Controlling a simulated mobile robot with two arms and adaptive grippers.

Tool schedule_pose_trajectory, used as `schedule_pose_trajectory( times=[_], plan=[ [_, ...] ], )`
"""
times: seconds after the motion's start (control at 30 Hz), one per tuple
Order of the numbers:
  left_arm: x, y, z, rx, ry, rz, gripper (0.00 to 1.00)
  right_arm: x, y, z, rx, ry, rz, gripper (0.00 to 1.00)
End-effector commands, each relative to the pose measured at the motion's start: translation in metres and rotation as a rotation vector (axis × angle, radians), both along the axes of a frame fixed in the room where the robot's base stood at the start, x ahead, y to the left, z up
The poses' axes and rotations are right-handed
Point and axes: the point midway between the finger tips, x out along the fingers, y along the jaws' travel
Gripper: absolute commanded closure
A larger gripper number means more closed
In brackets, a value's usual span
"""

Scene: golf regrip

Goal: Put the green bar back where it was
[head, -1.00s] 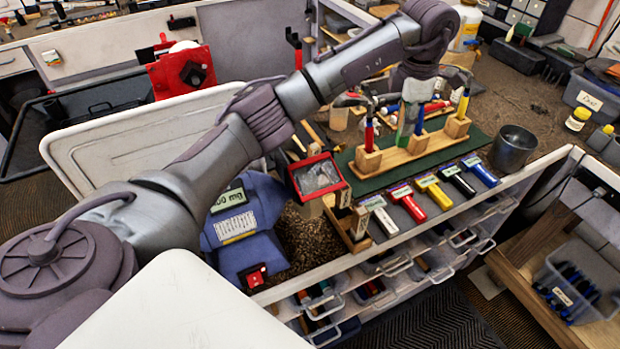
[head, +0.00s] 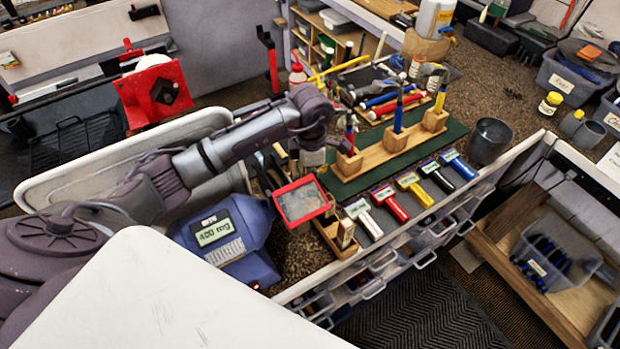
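I cannot make out a green bar in the head view. My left gripper (head: 312,156) points down just behind a red-framed tray (head: 301,201), left of the wooden rack (head: 379,155). Its fingers are small and dark, so I cannot tell whether they are open, or whether they hold anything. A row of labelled T-shaped bars lies in front of the rack: white (head: 365,219), red (head: 391,204), yellow (head: 417,190), black (head: 438,177) and blue (head: 460,165). My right gripper is not in view.
The rack stands on a green mat (head: 455,130) and holds several upright tools. A blue scale (head: 225,240) reading 400 mg is left of the tray. A red device (head: 155,92) stands behind my arm.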

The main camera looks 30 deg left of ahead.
Motion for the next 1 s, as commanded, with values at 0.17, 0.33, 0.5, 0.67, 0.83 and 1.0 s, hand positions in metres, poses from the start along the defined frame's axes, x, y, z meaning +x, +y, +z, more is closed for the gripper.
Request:
schedule_pose_trajectory(
  times=[0.17, 0.33, 0.5, 0.67, 0.83, 1.0],
  plan=[
    [-0.003, 0.000, -0.018, -0.002, 0.006, 0.001, 1.00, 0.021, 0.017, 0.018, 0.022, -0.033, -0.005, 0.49],
    [-0.001, 0.000, -0.038, -0.001, 0.002, 0.001, 1.00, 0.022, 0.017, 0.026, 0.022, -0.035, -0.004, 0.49],
    [-0.001, 0.001, -0.042, 0.000, 0.000, 0.000, 1.00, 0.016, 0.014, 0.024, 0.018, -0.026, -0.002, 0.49],
    [-0.001, 0.001, -0.042, 0.001, 0.001, 0.000, 0.55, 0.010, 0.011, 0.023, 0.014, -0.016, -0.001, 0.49],
    [-0.001, 0.001, -0.042, 0.001, 0.001, 0.000, 0.48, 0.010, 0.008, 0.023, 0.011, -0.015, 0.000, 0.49],
    [-0.001, 0.001, -0.041, 0.000, 0.000, 0.000, 0.48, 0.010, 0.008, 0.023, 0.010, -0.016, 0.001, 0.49]
  ],
)
